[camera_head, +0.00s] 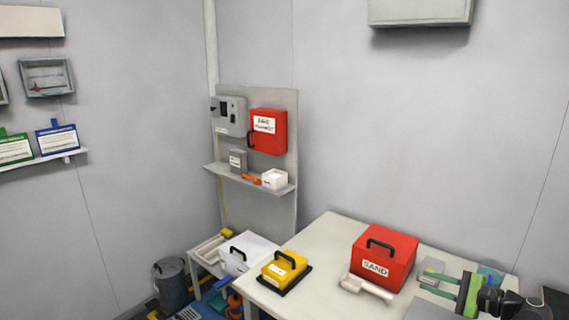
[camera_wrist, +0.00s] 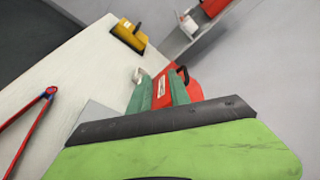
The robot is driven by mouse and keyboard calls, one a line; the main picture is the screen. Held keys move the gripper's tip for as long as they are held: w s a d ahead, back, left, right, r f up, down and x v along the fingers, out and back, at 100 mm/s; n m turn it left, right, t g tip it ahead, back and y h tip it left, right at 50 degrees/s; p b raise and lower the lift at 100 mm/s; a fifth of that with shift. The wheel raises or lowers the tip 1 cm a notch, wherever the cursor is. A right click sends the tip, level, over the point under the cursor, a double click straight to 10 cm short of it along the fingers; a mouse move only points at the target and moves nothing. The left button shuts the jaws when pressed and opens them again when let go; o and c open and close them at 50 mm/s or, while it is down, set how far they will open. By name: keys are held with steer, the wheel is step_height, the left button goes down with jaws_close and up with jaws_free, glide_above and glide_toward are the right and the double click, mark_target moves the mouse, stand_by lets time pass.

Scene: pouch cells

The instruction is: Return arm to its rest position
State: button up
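My gripper (camera_head: 432,282) is at the lower right of the head view, above the right part of the white table (camera_head: 325,243). Its green fingers point left, toward the red SAND box (camera_head: 375,268). In the wrist view my gripper (camera_wrist: 160,92) shows two green fingers apart, with part of the red SAND box (camera_wrist: 195,91) seen between and beyond them. Nothing appears held. The green and black gripper body fills the bottom of the wrist view and hides what lies below it.
A white scoop-like tool (camera_head: 366,288) and a yellow box (camera_head: 284,268) with a black handle stand on the table. A wall shelf (camera_head: 250,178) and a grey bin (camera_head: 172,284) are further left.

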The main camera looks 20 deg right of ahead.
steer(key=w+a+f+n+g+y+p, duration=0.1)
steer(key=w+a+n+g+y, duration=0.1)
steer(key=w+a, duration=0.5)
steer(key=w+a+f+n+g+y, duration=0.15)
steer(key=w+a, duration=0.25)
steer(key=a, duration=0.7)
steer(key=w+a+n+g+y+p, duration=0.1)
steer(key=w+a+n+g, duration=0.3)
steer(key=a, duration=0.5)
steer(key=s+a+f+n+g+h+p, duration=0.1)
steer(key=a+f+n+g+h, duration=0.3)
steer(key=a, duration=0.8)
steer(key=s+a+f+n+g+h, duration=0.1)
steer(key=a+f+n+g+h, duration=0.15)
steer(key=a+f+n, duration=0.7)
steer(key=d+h, duration=0.2)
steer(key=d, duration=0.1)
steer(key=d+h, duration=0.1)
steer(key=shift+s+d+r+m+h, duration=0.15)
steer(key=shift+d+r+m+h, duration=0.15)
steer(key=shift+r+h, duration=0.1)
